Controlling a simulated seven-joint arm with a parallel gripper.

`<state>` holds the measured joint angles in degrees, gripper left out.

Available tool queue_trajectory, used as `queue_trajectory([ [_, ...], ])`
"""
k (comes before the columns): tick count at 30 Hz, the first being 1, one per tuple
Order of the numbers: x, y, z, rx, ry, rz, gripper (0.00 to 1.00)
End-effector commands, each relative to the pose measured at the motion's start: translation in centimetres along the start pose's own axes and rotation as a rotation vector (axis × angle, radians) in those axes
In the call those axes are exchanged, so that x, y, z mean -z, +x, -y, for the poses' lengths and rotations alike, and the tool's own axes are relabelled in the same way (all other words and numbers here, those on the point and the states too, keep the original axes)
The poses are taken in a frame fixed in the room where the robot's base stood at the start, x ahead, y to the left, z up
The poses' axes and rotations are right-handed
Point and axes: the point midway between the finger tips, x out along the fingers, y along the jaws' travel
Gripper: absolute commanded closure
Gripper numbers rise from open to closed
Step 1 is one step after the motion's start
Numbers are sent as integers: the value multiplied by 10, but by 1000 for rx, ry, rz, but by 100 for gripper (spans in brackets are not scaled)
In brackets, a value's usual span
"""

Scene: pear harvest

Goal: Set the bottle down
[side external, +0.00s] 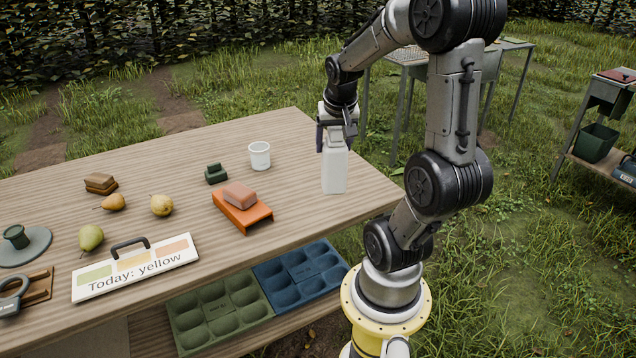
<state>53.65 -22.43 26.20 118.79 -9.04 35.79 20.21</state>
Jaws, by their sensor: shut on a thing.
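The white bottle (334,172) is upright at the right end of the wooden table (290,225). My gripper (336,140) is shut on the upper part of the bottle from above, and its fingers hide the bottle's top. The bottle's base is at or just above the tabletop; I cannot tell whether it touches.
A white cup (260,155), a small dark green object (215,173) and an orange holder with a pinkish block (241,208) stand left of the bottle. Several pears and a sign (135,267) lie further left. Green (215,345) and blue (335,260) trays sit below the front edge.

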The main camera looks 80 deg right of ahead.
Motion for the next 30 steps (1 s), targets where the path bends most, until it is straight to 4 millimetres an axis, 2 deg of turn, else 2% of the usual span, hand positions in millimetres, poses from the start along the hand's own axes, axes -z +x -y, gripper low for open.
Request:
queue_trajectory([
  [11,59,64,14,0,0,2,100],
  [18,73,111,20,0,0,1,100],
  [30,77,143,22,0,-1,2,100],
])
